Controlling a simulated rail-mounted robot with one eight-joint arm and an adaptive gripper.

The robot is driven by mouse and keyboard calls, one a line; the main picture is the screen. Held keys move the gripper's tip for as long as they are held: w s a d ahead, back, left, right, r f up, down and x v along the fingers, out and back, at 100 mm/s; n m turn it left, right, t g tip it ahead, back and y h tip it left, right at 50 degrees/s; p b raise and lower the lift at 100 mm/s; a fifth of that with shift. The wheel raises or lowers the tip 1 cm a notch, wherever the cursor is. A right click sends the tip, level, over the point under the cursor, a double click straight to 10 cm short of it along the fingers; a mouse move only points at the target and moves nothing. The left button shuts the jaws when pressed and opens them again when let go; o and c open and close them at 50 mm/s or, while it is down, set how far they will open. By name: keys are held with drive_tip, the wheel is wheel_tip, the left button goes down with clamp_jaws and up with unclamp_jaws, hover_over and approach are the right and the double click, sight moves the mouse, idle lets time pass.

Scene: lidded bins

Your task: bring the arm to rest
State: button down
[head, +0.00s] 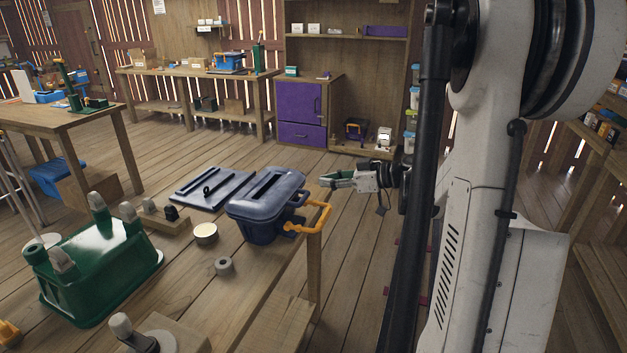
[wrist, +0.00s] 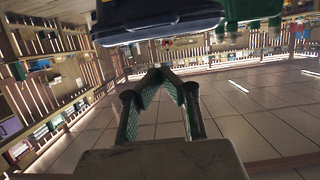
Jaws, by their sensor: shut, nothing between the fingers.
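My gripper (head: 326,179) is to the right of the near table, beside the dark blue lidded bin (head: 265,205) and apart from it. Its green fingers meet at the tips in the wrist view (wrist: 160,72), with nothing between them. The blue bin has its lid on and orange handles at its right side. It also shows, upside down, at the top of the wrist view (wrist: 160,22). My arm fills the right of the head view.
On the near table, a flat dark blue lid (head: 213,190), a round tin (head: 205,234), a grey ring (head: 223,266) and a green bin (head: 98,268) lie to the left. A purple cabinet (head: 300,103) stands behind. Open floor lies behind my gripper.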

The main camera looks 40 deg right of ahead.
drive_tip(key=s+d, duration=0.2)
drive_tip(key=s, duration=0.2)
drive_tip(key=shift+s+d+r, duration=0.1)
drive_tip(key=shift+s+d, duration=0.25)
drive_tip(key=shift+d, duration=0.05)
drive_tip(key=s+a+r+m+g+h, duration=0.1)
drive_tip(key=a+m+g, duration=0.15)
drive_tip(key=a, duration=0.85)
drive_tip(key=s+a+m+g+h, duration=0.1)
drive_tip(key=a+g+h, duration=0.15)
drive_tip(key=a, duration=0.75)
drive_tip(key=s+a+m+h, duration=0.3)
drive_tip(key=s+a+h, duration=0.1)
drive_tip(key=s+a, duration=0.7)
drive_tip(key=shift+s+a+f, duration=0.35)
drive_tip(key=shift+s+a, duration=0.05)
drive_tip(key=shift+s, duration=1.4)
